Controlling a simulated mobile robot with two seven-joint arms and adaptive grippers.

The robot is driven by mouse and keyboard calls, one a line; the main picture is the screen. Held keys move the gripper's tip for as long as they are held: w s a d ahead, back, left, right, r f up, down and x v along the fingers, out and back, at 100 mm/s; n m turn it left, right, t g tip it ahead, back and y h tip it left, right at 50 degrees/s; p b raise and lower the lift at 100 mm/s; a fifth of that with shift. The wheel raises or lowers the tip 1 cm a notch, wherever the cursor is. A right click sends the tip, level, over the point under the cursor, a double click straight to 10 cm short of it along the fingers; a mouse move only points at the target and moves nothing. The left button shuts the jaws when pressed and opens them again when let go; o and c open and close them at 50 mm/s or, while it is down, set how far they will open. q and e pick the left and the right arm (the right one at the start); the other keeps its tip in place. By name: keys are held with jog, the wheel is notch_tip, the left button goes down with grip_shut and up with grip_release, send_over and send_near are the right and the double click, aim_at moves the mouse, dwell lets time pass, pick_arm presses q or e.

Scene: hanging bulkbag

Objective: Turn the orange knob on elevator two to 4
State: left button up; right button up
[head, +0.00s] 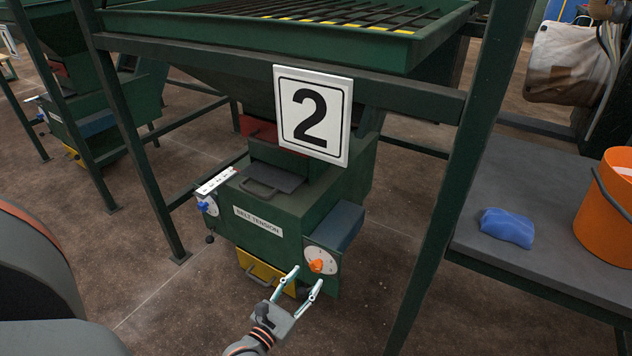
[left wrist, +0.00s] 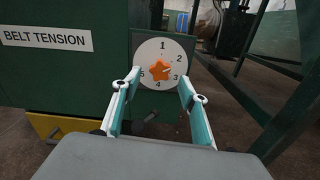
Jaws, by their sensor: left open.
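The elevator with the number 2 sign (head: 314,113) is a dark green machine labelled BELT TENSION (head: 257,221). Its orange knob (head: 317,265) sits on a white dial (head: 331,260) at the lower right of the front. In the left wrist view the orange knob (left wrist: 160,69) is star-shaped, at the middle of the white dial (left wrist: 150,50) numbered 1 to 5. Which number it points at is unclear. My left gripper (head: 306,277) is open in front of the dial; its fingers (left wrist: 160,84) show left and right, just below the knob. Contact cannot be told. My right gripper is out of view.
A blue knob (head: 208,207) sits on another dial at the machine's left. A yellow drawer (head: 262,271) is below. Green frame legs (head: 440,200) stand around it.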

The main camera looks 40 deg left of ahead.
aim_at(314, 269)
pick_arm(q)
jog(key=x, duration=0.1)
jog(key=b+x, duration=0.1)
jog(key=x, duration=0.1)
jog(key=shift+w+f, duration=0.25)
jog(key=shift+w, duration=0.05)
jog(key=shift+w+a+r, duration=0.15)
jog(key=shift+w+a, duration=0.05)
jog(key=shift+w, duration=0.35)
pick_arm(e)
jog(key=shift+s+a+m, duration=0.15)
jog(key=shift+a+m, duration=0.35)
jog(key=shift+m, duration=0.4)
pick_arm(q)
jog(key=c, duration=1.1)
